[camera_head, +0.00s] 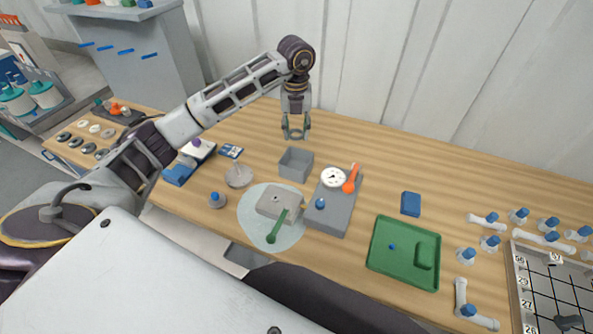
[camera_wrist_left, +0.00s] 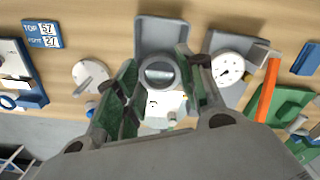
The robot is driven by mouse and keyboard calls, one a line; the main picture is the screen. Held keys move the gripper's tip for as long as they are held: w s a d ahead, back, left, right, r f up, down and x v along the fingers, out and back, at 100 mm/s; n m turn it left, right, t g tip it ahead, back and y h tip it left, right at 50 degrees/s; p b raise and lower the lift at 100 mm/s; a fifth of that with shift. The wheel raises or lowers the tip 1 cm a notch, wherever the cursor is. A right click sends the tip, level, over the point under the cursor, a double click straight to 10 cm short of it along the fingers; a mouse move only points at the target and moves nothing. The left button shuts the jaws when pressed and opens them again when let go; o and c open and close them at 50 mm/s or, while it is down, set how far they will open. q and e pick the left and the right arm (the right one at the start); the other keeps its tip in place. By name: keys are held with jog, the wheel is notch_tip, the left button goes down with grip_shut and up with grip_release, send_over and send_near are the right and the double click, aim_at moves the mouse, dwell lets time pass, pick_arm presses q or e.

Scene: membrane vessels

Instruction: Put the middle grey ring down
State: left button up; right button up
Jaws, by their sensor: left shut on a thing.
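My left gripper (camera_head: 295,132) hangs above the table, over the back edge of an open grey box (camera_head: 284,167). In the left wrist view my left gripper (camera_wrist_left: 158,85) is shut on a grey ring (camera_wrist_left: 159,72), which sits between the two green-lined fingers. The ring is held in the air, and the grey box (camera_wrist_left: 163,32) shows behind it. In the head view the ring is too small to make out between the fingers. My right gripper is not in view.
A round pale disc (camera_head: 238,175) and a grey block (camera_head: 280,203) on a pale round mat (camera_head: 247,222) stand nearby. A grey stand with a white gauge (camera_head: 333,177) and orange handle (camera_head: 350,182) is right of the box. A green tray (camera_head: 384,270) lies farther right.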

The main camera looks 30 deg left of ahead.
aim_at(296, 152)
pick_arm(q)
jog(key=shift+m, duration=0.8)
jog(key=shift+f, duration=0.15)
jog(key=shift+f+p, duration=0.45)
jog(key=shift+f, duration=2.55)
jog(key=shift+f+p, duration=0.35)
jog(key=shift+f, duration=1.5)
jog(key=shift+f+b, duration=0.45)
jog(key=shift+f, duration=0.2)
